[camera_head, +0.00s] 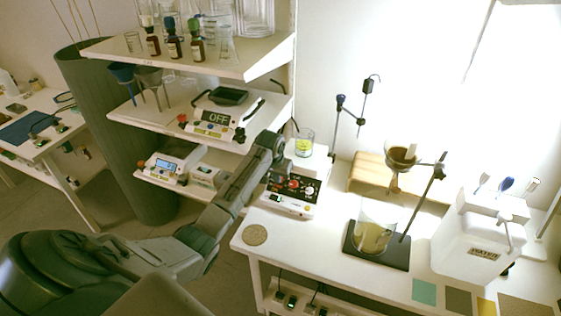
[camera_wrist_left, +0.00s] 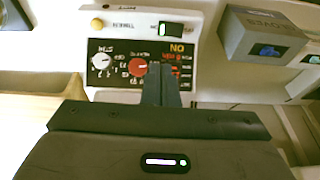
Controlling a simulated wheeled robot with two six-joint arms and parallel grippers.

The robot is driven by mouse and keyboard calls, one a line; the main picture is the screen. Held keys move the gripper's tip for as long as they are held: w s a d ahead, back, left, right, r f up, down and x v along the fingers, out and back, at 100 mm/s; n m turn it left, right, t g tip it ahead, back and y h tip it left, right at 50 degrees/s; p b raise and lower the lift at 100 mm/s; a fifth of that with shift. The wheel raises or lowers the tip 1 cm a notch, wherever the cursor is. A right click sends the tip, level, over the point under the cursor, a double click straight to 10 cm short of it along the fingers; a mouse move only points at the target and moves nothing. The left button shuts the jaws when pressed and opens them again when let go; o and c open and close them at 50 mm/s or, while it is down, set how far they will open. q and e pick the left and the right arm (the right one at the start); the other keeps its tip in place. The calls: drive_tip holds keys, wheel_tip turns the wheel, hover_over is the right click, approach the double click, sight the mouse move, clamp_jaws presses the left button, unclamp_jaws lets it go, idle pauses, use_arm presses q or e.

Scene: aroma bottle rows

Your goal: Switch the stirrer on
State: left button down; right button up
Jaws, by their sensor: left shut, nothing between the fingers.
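The stirrer (camera_head: 290,197) is a white unit with a black front panel, on the left part of the white table. A small beaker (camera_head: 304,146) with yellow-green liquid stands on its plate. In the left wrist view the panel (camera_wrist_left: 116,62) appears upside down, with a white knob, a red knob and lit orange letters that read as ON. A rocker switch (camera_wrist_left: 171,29) with a green lit part is on the white edge beyond the panel. My left gripper (camera_wrist_left: 161,72) is shut and empty, its fingertips in front of the panel beside the red knob. My right gripper is out of view.
A shelf device (camera_head: 215,118) shows OFF. A grey box (camera_wrist_left: 262,38) stands beside the stirrer in the wrist view. To the right are a large beaker (camera_head: 374,236) on a dark stand and a white water container (camera_head: 470,242). A round cork mat (camera_head: 255,235) lies near the edge.

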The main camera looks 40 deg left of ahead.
use_arm(q)
drive_tip(key=d+b+v, duration=0.2)
drive_tip(key=v, duration=1)
drive_tip(key=shift+w+d+b, duration=0.2)
drive_tip(key=shift+b, duration=0.1)
